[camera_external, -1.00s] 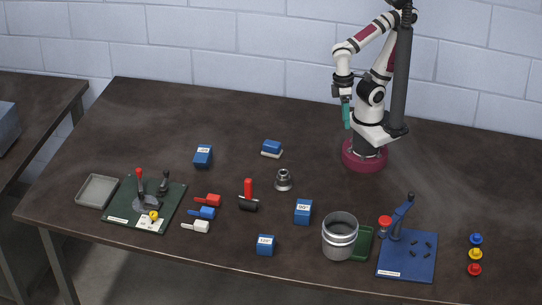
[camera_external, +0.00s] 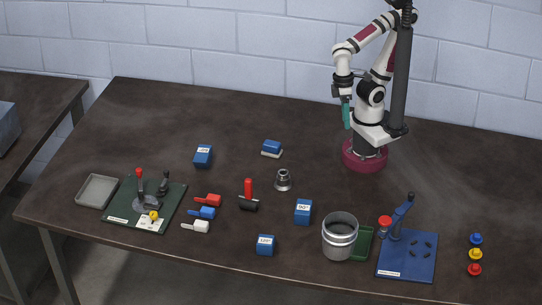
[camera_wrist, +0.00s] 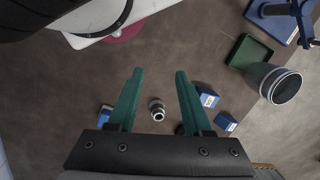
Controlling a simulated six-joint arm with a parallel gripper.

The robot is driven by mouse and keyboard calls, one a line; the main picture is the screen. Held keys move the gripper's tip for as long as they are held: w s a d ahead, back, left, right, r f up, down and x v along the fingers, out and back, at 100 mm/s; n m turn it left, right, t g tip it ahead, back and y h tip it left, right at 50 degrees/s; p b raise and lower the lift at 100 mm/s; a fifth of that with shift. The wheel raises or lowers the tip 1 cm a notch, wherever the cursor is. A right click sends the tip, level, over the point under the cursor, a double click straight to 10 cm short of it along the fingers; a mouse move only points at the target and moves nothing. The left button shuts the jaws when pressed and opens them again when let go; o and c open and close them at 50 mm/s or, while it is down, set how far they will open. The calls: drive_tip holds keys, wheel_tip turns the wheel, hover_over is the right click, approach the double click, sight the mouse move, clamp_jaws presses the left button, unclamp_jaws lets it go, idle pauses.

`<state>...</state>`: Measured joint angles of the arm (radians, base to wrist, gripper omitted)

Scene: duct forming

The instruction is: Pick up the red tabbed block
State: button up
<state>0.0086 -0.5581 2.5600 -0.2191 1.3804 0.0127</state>
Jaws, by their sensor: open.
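The red tabbed block (camera_external: 209,200) lies on the dark table, left of centre in the external view, at the back of a short row with a blue tabbed block (camera_external: 206,212) and a white tabbed block (camera_external: 200,227). My gripper (camera_external: 347,126) has teal fingers and hangs high near my base, well to the right of and behind the red block. In the wrist view my gripper (camera_wrist: 159,72) is open, with nothing between its fingers. The red tabbed block does not show in the wrist view.
A red-handled black tool (camera_external: 248,195) and a metal fitting (camera_external: 283,180) stand right of the red block. The green board (camera_external: 120,212) with levers lies to its left. Blue blocks (camera_external: 203,156), a metal duct (camera_external: 340,237) and a blue press board (camera_external: 405,262) stand around.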

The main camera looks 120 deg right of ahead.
idle(0.4)
drive_tip(key=o, duration=0.7)
drive_tip(key=shift+c, duration=0.2)
drive_tip(key=m+t+y, duration=0.7)
drive_tip(key=m+t, duration=0.2)
drive_tip(key=m, duration=1.2)
hover_over(212, 199)
drive_tip(key=s+d, duration=1.2)
drive_tip(key=s, duration=0.1)
wheel_tip(212, 199, down, 15)
drive_tip(key=x, duration=1.6)
drive_tip(key=shift+w+d+r, duration=0.1)
drive_tip(key=shift+w+d, duration=0.1)
drive_tip(key=shift+d, duration=0.05)
